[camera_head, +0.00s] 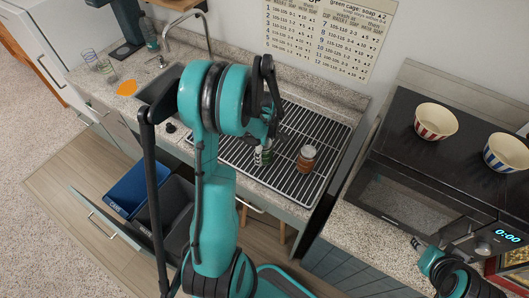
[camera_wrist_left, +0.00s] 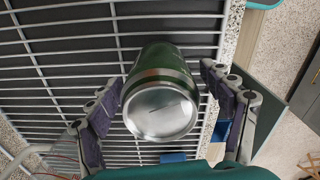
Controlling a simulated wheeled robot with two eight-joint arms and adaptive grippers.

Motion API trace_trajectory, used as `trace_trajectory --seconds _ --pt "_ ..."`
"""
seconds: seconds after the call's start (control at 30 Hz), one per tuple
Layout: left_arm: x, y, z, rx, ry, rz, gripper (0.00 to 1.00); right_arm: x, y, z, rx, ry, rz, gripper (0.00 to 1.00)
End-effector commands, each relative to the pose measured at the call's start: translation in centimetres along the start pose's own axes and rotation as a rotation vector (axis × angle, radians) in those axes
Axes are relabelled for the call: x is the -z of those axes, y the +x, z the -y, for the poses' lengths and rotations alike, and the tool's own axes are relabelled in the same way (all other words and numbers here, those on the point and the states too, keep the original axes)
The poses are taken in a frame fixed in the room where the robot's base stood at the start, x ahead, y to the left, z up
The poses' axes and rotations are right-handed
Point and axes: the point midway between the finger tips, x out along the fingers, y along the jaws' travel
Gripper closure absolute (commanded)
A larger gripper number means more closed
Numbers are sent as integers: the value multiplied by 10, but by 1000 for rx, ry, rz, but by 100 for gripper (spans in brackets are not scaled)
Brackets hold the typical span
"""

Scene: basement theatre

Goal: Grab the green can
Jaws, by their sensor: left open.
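My left gripper (camera_wrist_left: 160,88) is open, with one finger on each side of the can and visible gaps between the pads and the can. In the head view the green can (camera_head: 267,157) shows only in part, just below my left gripper (camera_head: 268,120). My right arm's end (camera_head: 440,262) shows at the lower right edge; its fingers are not clear.
An amber jar (camera_head: 306,158) stands on the rack right of the can. A small striped item (camera_head: 258,156) is close on the can's left. A black microwave (camera_head: 410,195) with two striped bowls stands at the right. A sink with a tap is at the left.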

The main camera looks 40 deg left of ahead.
Motion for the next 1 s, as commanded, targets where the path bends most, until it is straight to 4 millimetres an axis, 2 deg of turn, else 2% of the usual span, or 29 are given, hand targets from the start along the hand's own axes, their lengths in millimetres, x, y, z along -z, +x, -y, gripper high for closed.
trace_trajectory --seconds 0.03,0.13,0.37,0.5,0.53,0.87,1.0 --pt "0 8 0 0 0 0 20 -1 2 0 0 0 0 60" --pt "0 15 0 0 0 0 20 -2 2 0 0 0 0 60" --pt "0 15 1 0 0 0 20 -1 2 0 0 0 0 60" --pt "0 15 1 0 0 0 54 -1 2 0 0 0 0 60" --pt "0 15 1 0 0 0 57 -1 2 0 0 0 0 60" --pt "0 14 1 0 0 0 58 -1 2 0 0 0 0 60" --pt "0 8 1 0 0 0 58 -1 1 0 0 0 0 60"
